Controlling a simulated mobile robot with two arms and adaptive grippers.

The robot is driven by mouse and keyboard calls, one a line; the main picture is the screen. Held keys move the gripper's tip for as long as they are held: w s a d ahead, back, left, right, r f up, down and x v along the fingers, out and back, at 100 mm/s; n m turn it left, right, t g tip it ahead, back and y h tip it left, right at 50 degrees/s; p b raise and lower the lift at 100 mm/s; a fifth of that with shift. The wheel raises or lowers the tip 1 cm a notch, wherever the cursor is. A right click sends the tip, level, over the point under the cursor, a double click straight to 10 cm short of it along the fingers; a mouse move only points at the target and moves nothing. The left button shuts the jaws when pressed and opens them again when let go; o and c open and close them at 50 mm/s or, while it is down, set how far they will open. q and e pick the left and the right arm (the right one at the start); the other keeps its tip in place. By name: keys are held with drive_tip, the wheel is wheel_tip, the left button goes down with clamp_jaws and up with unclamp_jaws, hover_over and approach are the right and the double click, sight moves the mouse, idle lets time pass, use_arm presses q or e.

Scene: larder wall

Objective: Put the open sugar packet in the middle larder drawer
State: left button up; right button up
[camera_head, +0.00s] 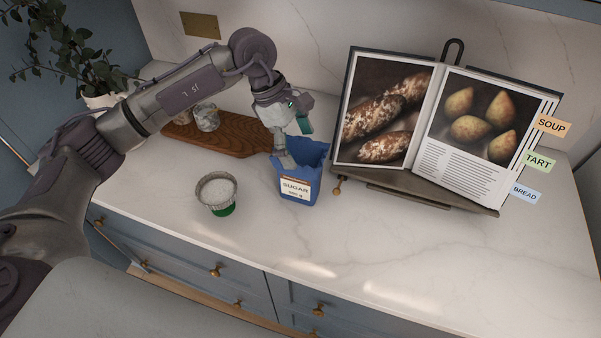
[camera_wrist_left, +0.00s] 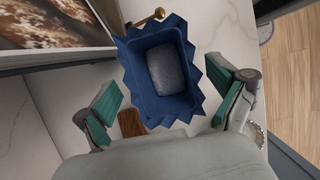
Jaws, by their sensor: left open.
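The open sugar packet (camera_head: 303,179) is blue with a jagged top edge and a "SUGAR" label. It stands upright on the white counter. In the left wrist view I look down into the packet (camera_wrist_left: 136,95), where pale sugar shows inside. My left gripper (camera_head: 294,140) is open at the top of the packet; in the left wrist view its green-padded fingers (camera_wrist_left: 160,112) lie apart, one toward each side of the packet. No grip on it shows. Blue drawers with brass knobs (camera_head: 215,270) sit under the counter and look shut. My right gripper is not seen.
A wooden board (camera_head: 225,138) with jars (camera_head: 206,117) lies behind. A cookbook (camera_head: 440,115) on a stand (camera_head: 415,192) is close on the right. The front right counter is clear.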

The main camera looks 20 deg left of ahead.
sight(304, 162)
use_arm(q)
drive_tip(key=shift+d+f+p, duration=0.1)
drive_tip(key=shift+f+p, duration=0.25)
drive_tip(key=p+x, duration=0.2)
drive_tip(key=x, duration=0.1)
drive_tip(key=shift+f, duration=0.7)
drive_tip(key=shift+r, duration=0.1)
clamp_jaws()
